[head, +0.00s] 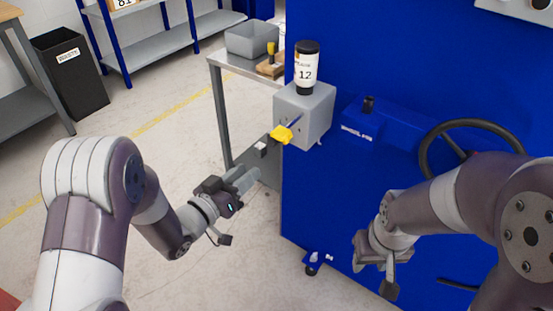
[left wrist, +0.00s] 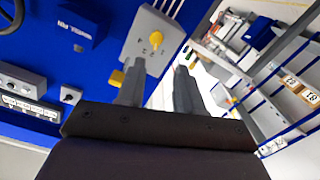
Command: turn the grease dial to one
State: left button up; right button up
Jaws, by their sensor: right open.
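A grey box (head: 303,112) is fixed to the blue machine, with a yellow knob (head: 282,133) sticking out at its lower front. In the left wrist view the grey box (left wrist: 143,58) shows a small yellow dial-like part (left wrist: 156,40) on its face. A second yellow piece (left wrist: 117,78) lies beside a finger there. Dial markings are too small to read. My left gripper (head: 248,182) is below and left of the knob, apart from it; its fingers (left wrist: 157,85) are spread and empty. My right gripper (head: 375,277) is open, low before the machine.
A bottle labelled 12 (head: 306,72) stands on the grey box. A blue unit (head: 370,122) and a dark handwheel (head: 430,155) are to the right. A metal table (head: 225,62) with a grey bin (head: 252,39) stands behind left.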

pick_arm(q)
jog(key=b+x, duration=0.1)
jog(key=x, duration=1.2)
jog(key=shift+r, duration=0.6)
grip_shut()
